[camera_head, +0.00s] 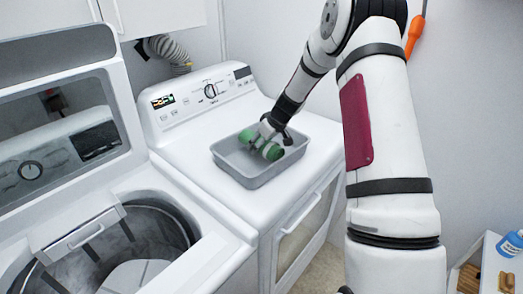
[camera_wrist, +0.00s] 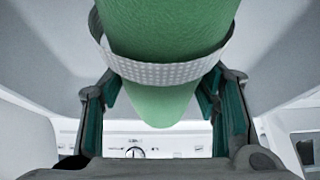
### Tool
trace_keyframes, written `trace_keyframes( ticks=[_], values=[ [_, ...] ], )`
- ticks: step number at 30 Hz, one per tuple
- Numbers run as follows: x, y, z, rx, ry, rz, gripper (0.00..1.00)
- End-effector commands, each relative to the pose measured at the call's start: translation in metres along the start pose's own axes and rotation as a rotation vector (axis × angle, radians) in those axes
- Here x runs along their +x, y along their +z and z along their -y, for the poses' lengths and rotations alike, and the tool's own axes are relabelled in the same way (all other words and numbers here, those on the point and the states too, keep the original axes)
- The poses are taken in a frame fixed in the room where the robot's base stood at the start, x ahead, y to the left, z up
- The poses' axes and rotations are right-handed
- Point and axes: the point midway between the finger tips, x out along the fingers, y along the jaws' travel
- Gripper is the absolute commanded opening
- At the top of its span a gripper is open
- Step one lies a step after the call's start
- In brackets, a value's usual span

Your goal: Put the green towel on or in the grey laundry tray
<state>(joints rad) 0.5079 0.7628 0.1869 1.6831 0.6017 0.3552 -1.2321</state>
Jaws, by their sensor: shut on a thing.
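The green towel (camera_head: 273,151) is rolled up and shows at my gripper (camera_head: 262,141), inside the outline of the grey laundry tray (camera_head: 252,180). The tray sits on top of the dryer. In the wrist view the green towel (camera_wrist: 165,103) has a pale dotted band around it and lies between the two fingers of my gripper (camera_wrist: 160,95), which are shut on it. Whether the towel touches the tray floor I cannot tell.
The white dryer (camera_head: 200,165) has a control panel at the back. An open washer (camera_head: 150,235) stands at the left with its lid raised. A side table (camera_head: 490,265) with a blue bottle (camera_head: 510,243) is at the lower right. Bare dryer top surrounds the tray.

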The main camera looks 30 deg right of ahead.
Motion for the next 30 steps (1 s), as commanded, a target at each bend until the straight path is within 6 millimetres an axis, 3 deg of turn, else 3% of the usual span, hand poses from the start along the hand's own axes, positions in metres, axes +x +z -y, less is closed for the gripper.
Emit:
trace_keyframes(
  ticks=[6, 18, 19, 21, 30],
  values=[
    [0.023, 0.014, 0.000, 0.002, 0.001, 0.000, 0.19],
    [0.029, 0.016, 0.000, 0.001, 0.000, 0.000, 0.19],
    [0.029, 0.016, 0.000, 0.000, -0.001, 0.000, 0.63],
    [0.029, 0.016, 0.000, 0.000, 0.000, 0.000, 0.76],
    [0.028, 0.016, 0.000, 0.001, 0.000, 0.000, 0.76]
  ],
)
